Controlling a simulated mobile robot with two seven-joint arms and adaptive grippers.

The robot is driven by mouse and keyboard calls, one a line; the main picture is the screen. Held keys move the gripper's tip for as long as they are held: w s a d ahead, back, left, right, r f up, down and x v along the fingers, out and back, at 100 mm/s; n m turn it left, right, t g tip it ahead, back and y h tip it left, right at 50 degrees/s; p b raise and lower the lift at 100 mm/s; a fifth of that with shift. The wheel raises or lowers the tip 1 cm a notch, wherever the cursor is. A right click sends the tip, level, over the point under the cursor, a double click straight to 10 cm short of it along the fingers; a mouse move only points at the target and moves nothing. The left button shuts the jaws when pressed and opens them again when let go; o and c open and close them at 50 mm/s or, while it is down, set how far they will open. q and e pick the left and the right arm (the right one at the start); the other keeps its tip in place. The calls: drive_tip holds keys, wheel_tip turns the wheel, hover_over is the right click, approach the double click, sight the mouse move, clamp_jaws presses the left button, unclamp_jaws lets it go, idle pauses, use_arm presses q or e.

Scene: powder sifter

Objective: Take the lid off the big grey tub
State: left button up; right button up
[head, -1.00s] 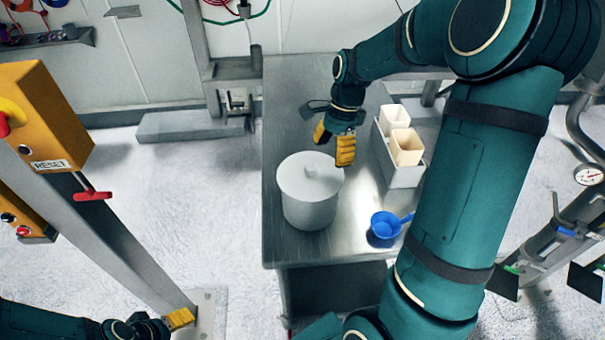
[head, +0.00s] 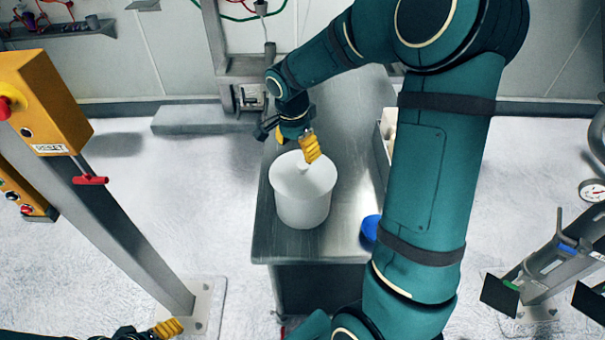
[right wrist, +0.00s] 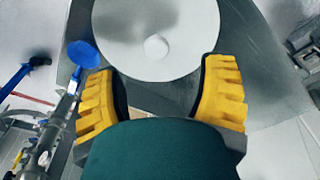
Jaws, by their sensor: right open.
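The big grey tub (head: 302,208) stands upright near the left edge of the metal table, its pale round lid (head: 288,180) on top. In the right wrist view the lid (right wrist: 120,30) fills the top middle, with its small round knob (right wrist: 156,46) in front of the fingers. My right gripper (head: 298,141) is open and empty above the far side of the lid. In the right wrist view its yellow fingers (right wrist: 160,68) are spread to either side of the knob, apart from it. My left gripper (head: 160,330) is at the bottom left; its opening is unclear.
The metal table (head: 285,244) has a blue scoop (head: 370,228) right of the tub, partly behind my right arm. A box with pale containers (head: 390,125) is also mostly hidden by it. A post with a yellow control box (head: 45,100) stands at left.

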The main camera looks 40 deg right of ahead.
sight(303, 165)
drive_tip(key=f, duration=0.2)
drive_tip(key=d+f, duration=0.1)
drive_tip(key=f, duration=0.4)
drive_tip(key=shift+s+d+f, duration=0.1)
drive_tip(key=shift+s+d, duration=0.05)
drive_tip(key=shift+s, duration=0.05)
clamp_jaws()
